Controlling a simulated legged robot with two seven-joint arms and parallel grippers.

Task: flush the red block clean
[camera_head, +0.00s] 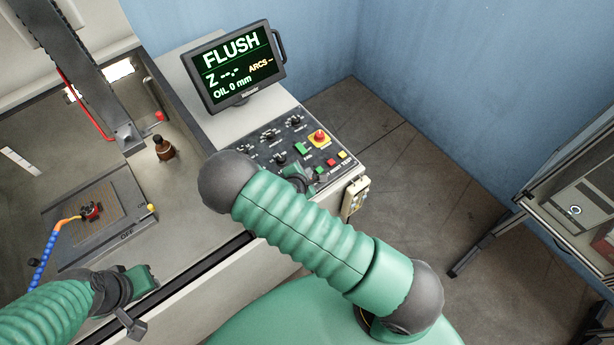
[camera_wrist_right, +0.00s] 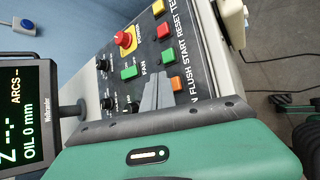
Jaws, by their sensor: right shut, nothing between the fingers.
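The small red block (camera_head: 91,211) sits on the square worktable plate (camera_head: 70,240) in the machine's basin at left in the head view. The orange tip of a blue segmented hose (camera_head: 48,250) points at it from the left, close by. The monitor (camera_head: 233,62) reads FLUSH, Z --.-, OIL 0 mm. My right gripper (camera_wrist_right: 157,88) is shut and empty over the control panel (camera_head: 280,140), close to the orange button (camera_wrist_right: 177,83); contact cannot be told. My left gripper (camera_head: 138,296) is at the basin's front edge; its finger state is unclear.
The machine's dark column (camera_head: 85,70) hangs over the basin, behind the block. A brown bottle (camera_head: 164,149) stands on the basin's right side. A red emergency button (camera_head: 319,137) is on the panel. A rack (camera_head: 580,200) stands at right, past open floor.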

